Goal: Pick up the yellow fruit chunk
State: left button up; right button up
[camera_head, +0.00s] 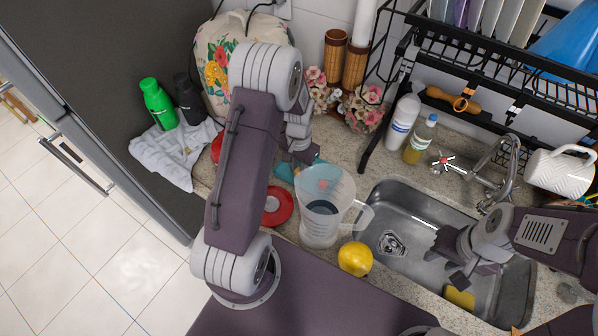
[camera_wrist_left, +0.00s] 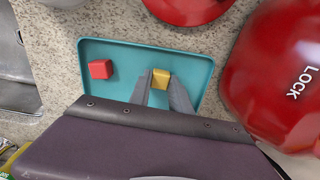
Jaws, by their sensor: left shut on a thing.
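A yellow fruit chunk (camera_wrist_left: 161,78) is between the fingertips of my left gripper (camera_wrist_left: 162,88) in the left wrist view, and the gripper is shut on it. The chunk is over the teal tray (camera_wrist_left: 130,50); whether it touches the tray I cannot tell. A red chunk (camera_wrist_left: 100,69) lies on the tray to the left. In the head view the tray (camera_head: 284,172) is partly hidden by my left arm and a clear pitcher, and the yellow chunk is hidden. My right gripper (camera_head: 447,264) is over the sink, fingers apart and empty.
The clear pitcher (camera_head: 320,228) stands close to the tray, with a yellow lemon (camera_head: 355,258) in front of it. Red glossy items (camera_wrist_left: 285,75) flank the tray.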

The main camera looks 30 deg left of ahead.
aim_at(299, 172)
pick_arm(q)
notch_tip(299, 172, up, 8)
jog(key=p, duration=0.7)
